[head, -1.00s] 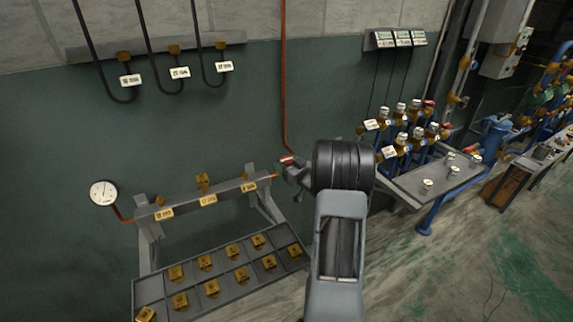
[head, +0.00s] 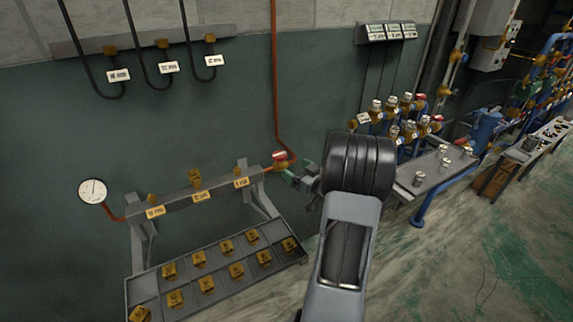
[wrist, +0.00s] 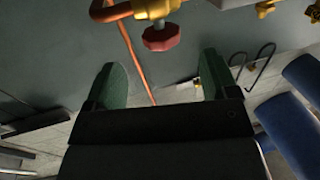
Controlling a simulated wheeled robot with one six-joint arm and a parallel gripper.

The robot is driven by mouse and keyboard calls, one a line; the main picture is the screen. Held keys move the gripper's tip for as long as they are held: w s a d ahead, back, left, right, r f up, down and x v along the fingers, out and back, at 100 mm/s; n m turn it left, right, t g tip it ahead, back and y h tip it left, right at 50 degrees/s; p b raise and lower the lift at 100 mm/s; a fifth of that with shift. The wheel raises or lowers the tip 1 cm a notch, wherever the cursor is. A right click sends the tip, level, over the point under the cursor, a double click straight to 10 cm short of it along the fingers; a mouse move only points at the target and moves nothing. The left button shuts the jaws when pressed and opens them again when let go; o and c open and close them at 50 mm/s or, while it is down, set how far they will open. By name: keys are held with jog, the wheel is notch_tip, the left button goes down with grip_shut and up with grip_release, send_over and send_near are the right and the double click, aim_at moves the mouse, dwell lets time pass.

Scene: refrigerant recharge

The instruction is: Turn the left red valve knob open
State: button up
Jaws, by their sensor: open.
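A red valve knob (head: 280,155) sits at the right end of the wall rail, where the copper pipe comes down. In the wrist view the red knob (wrist: 162,38) hangs from a yellow brass valve body (wrist: 155,9). My gripper (head: 294,171) is just right of and below the knob in the head view. In the wrist view my gripper (wrist: 163,75) has its two green fingers wide apart with nothing between them. The knob lies beyond the fingertips, between them from side to side and apart from them. My wrist hides part of the area behind it.
A pressure gauge (head: 92,191) is at the rail's left end. Below the rail (head: 200,192) is a grey tray (head: 133,287) with several brass blocks. Right of my arm, a bench (head: 437,172) stands near several brass valves with red knobs. The floor at lower right is clear.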

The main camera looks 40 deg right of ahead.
jog(key=shift+s+d, duration=0.2)
jog(key=shift+s, duration=2.25)
jog(key=s+d+f+m+g+h, duration=0.4)
jog(key=d+f+g+h, duration=0.2)
jog(key=d+f+g, duration=0.15)
jog(key=s+a+r+n+g+y+p, duration=0.1)
jog(key=a+r, duration=0.4)
jog(key=a, duration=0.6)
jog(key=s+a+r+n+g+y+p, duration=0.1)
jog(key=a+r, duration=0.5)
jog(key=a, duration=0.6)
jog(key=s+a+r+n+g+y+p, duration=0.1)
jog(key=s+a+r+g+p, duration=0.3)
jog(key=a, duration=0.8)
jog(key=shift+s+a+r+g+y, duration=0.2)
jog(key=shift+s+r+g+y, duration=0.25)
jog(key=shift+s+r+y, duration=0.4)
